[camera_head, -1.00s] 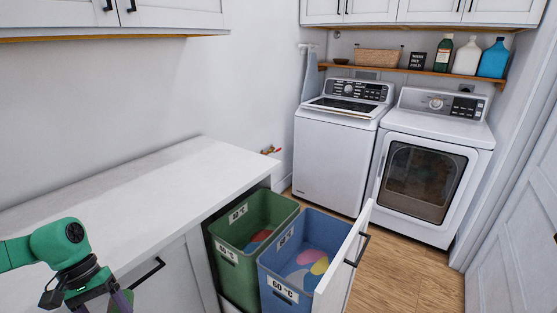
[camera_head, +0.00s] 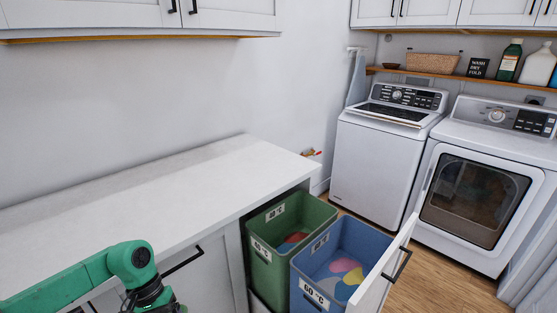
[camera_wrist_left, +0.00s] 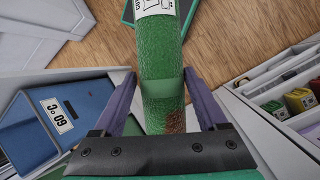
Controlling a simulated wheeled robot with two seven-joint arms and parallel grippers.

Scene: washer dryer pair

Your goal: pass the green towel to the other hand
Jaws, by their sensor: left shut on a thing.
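The green towel (camera_wrist_left: 162,60) is a rolled, textured green cylinder in the left wrist view, with a white printed label at its far end and a brown patch near the palm. My left gripper (camera_wrist_left: 162,95) is shut on it, with one purple finger along each side. In the head view my left arm reaches in at the bottom left; its fingers and the towel are below the picture edge. My right gripper is in neither view.
A white counter (camera_head: 150,190) runs along the left wall. Beside it, a green bin (camera_head: 265,255) and a blue bin (camera_head: 312,263) stand in a pulled-out drawer (camera_head: 385,270). A washer (camera_head: 375,165) and dryer (camera_head: 475,190) stand behind. An open drawer (camera_wrist_left: 260,100) holds small packets.

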